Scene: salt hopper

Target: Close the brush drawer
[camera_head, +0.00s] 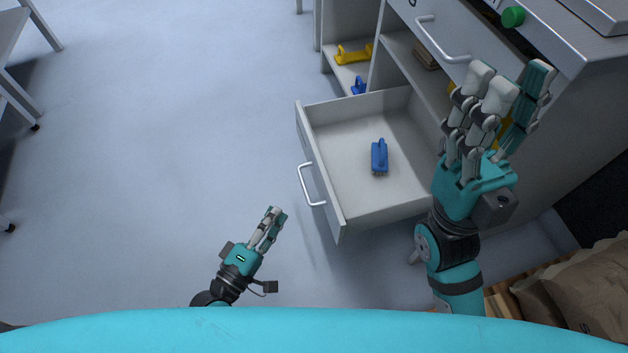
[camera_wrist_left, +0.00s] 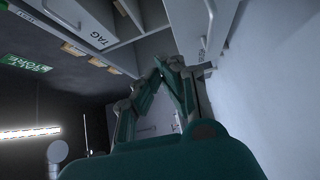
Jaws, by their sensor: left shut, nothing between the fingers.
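The brush drawer (camera_head: 349,186) is pulled out of the grey cabinet in the head view. A blue brush (camera_head: 379,157) lies inside it. The drawer's front carries a white bar handle (camera_head: 309,186). My left gripper (camera_head: 275,216) is shut and empty, low in the head view, to the left of the drawer's front near corner and apart from it. Its closed fingers also show in the left wrist view (camera_wrist_left: 163,72). My right gripper (camera_head: 512,85) is open and empty, raised over the right side of the drawer by the cabinet, and hides part of the cabinet.
An upper drawer with a handle (camera_head: 440,42) sits above open shelves holding a yellow brush (camera_head: 354,54) and a blue one. A green knob (camera_head: 513,16) is on the cabinet top. Brown sacks (camera_head: 585,295) lie at the lower right. The floor left of the drawer is clear.

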